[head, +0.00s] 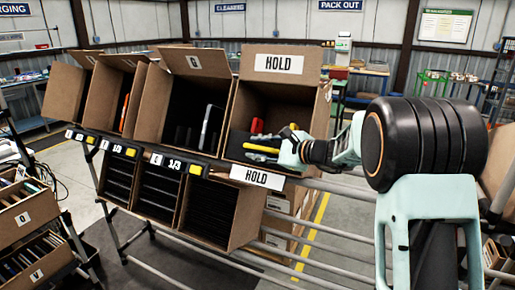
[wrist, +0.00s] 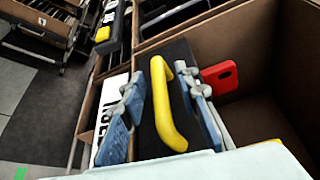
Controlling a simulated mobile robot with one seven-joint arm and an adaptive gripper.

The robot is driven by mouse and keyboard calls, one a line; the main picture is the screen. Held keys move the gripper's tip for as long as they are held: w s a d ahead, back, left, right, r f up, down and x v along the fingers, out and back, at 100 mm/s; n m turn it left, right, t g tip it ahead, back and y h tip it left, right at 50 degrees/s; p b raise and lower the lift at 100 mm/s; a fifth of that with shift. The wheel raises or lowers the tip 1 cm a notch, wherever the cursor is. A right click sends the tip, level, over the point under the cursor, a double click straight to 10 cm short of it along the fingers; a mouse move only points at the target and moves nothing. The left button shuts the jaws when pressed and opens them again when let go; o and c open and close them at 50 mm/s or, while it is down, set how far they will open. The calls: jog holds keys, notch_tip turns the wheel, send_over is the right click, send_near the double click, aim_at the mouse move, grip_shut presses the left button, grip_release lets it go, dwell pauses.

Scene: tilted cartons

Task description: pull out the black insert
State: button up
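The black insert (wrist: 147,135) is a dark flat panel at the front of the HOLD carton (head: 322,102). A yellow handle (wrist: 166,105) is fixed to it; the handle also shows in the head view (head: 262,149). My gripper (wrist: 163,110) is open over the insert, with one finger on each side of the handle and a gap on both sides. In the head view my gripper (head: 287,146) reaches into the carton's mouth from the right and hides part of the insert. I cannot tell the fingers' depth relative to the handle.
A red object (wrist: 221,77) is in the same carton, just right of the right finger. White HOLD label (head: 257,177) fronts the carton. Other tilted cartons (head: 181,115) stand close on the left. Dark-filled bins (head: 213,207) sit below.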

grip_shut()
jog(key=shift+s, duration=0.1)
dwell(0.4)
